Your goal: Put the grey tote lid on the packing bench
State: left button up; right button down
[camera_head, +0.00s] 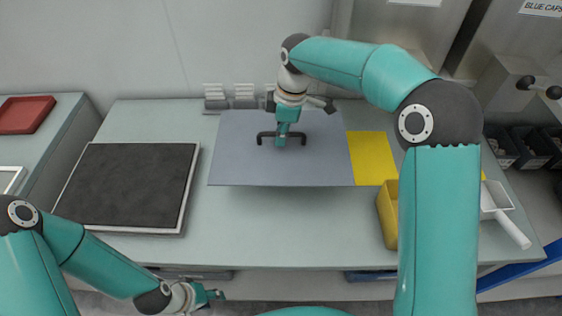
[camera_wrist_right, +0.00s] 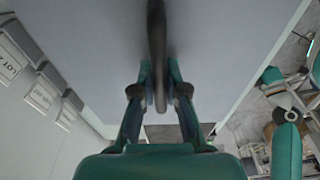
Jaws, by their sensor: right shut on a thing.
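The grey tote lid (camera_head: 240,160) is a flat grey-blue plate with a dark bar handle (camera_head: 300,137), over the middle of the bench (camera_head: 290,225). My right gripper (camera_head: 282,139) points down and is shut on the handle. In the right wrist view the gripper (camera_wrist_right: 158,95) has its fingers on both sides of the dark handle (camera_wrist_right: 157,40), with the lid (camera_wrist_right: 100,45) behind. The lid looks level; a soft shadow shows along its front edge. My left gripper (camera_head: 211,296) is at the bottom, off the bench's front edge, too small to read its jaws.
A dark panel in a pale frame (camera_head: 130,183) lies left of the lid. A yellow sheet (camera_head: 371,158) shows beside the lid's right edge, with a yellow bin (camera_head: 387,214) in front. A white scoop (camera_head: 508,225) lies at right. Small grey holders (camera_head: 244,95) stand behind the lid. The bench front is clear.

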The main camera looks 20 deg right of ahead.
notch_tip(320, 180, down, 11)
jog(key=shift+f, duration=0.15)
dwell(0.4)
jog(key=c, duration=1.2)
grip_release()
jog(key=r, duration=0.4)
jog(key=d+r, duration=0.1)
jog(key=r, duration=0.7)
jog(key=shift+s+d, duration=0.3)
jog(key=shift+d, duration=0.05)
